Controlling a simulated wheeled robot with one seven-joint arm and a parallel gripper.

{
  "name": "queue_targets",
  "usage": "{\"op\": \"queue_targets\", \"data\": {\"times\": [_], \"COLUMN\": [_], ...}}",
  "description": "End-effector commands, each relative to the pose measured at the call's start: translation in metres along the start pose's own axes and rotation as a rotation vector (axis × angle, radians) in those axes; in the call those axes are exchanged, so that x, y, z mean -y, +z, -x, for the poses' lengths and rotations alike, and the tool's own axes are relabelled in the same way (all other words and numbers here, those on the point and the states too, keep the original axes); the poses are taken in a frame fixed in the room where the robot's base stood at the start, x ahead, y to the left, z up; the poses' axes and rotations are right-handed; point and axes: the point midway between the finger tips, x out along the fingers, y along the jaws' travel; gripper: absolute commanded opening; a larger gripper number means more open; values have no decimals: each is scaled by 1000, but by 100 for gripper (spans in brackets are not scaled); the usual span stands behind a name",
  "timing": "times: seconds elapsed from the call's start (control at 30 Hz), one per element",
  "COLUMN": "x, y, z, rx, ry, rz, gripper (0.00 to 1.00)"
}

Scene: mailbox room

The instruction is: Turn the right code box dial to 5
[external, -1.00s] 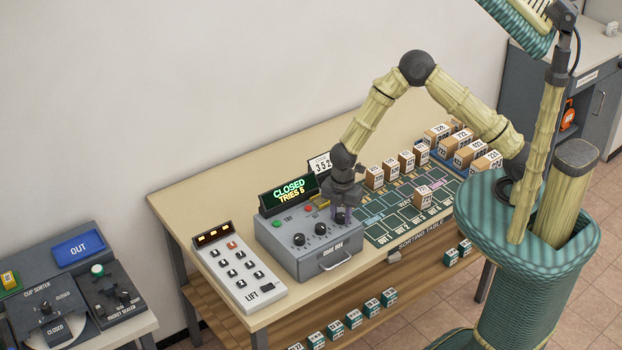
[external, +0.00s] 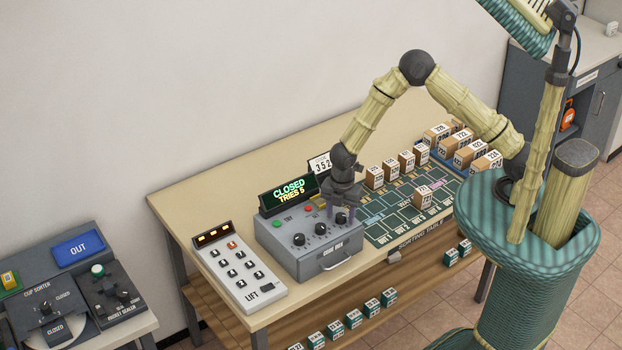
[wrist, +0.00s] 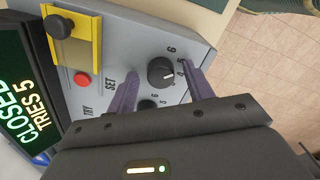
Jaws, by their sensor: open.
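The grey code box (external: 318,262) sits on the table with three black dials in a row on top. The right dial (external: 341,218) is the one under my gripper (external: 341,207). In the wrist view the right dial (wrist: 161,72) shows between the purple fingertips of my gripper (wrist: 158,74), which are spread apart with a gap on each side. Its numbers 6, 5 and 4 are visible; a light mark on the knob faces their side, but I cannot tell the exact number. The display (external: 288,190) reads CLOSED, TRIES 5.
A middle dial (external: 320,229) and left dial (external: 299,239) sit beside it. A red button (wrist: 81,79) and a yellow latch-like part (wrist: 75,45) are near the gripper.

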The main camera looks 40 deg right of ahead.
Motion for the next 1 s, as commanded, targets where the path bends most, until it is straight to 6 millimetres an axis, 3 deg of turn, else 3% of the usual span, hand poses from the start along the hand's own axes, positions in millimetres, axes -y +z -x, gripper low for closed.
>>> {"op": "queue_targets", "data": {"times": [0.27, 1.0], "x": [-1, -1], "y": [0, 0], "z": [16, 156], "rx": [-1, 0], "ry": [2, 4], "rz": [-2, -2], "gripper": [52, 52]}}
